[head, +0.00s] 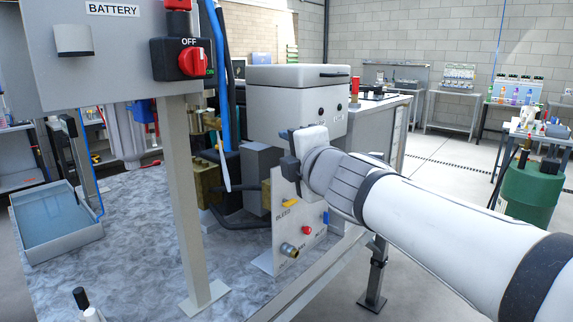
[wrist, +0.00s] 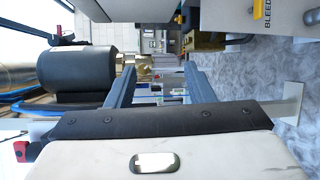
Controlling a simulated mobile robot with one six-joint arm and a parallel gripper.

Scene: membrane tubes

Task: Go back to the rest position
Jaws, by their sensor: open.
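My gripper (head: 287,150) is in the middle of the head view, at the end of my white arm, which reaches in from the lower right. It is in front of the grey box unit and above the small panel marked BLEED. In the wrist view my gripper (wrist: 158,80) shows two dark fingers standing apart, with nothing held between them. The wrist picture appears turned on its side. The panel's BLEED label and yellow handle (wrist: 258,10) are at its upper right, and a dark cylinder (wrist: 75,70) is at the left.
The BATTERY box (head: 110,50) with a red OFF switch (head: 193,61) stands on a post at the left. A BLEED panel (head: 285,222) is below my gripper. A blue tray (head: 52,222) lies on the bench. A green drum (head: 530,195) stands right; open floor lies behind my arm.

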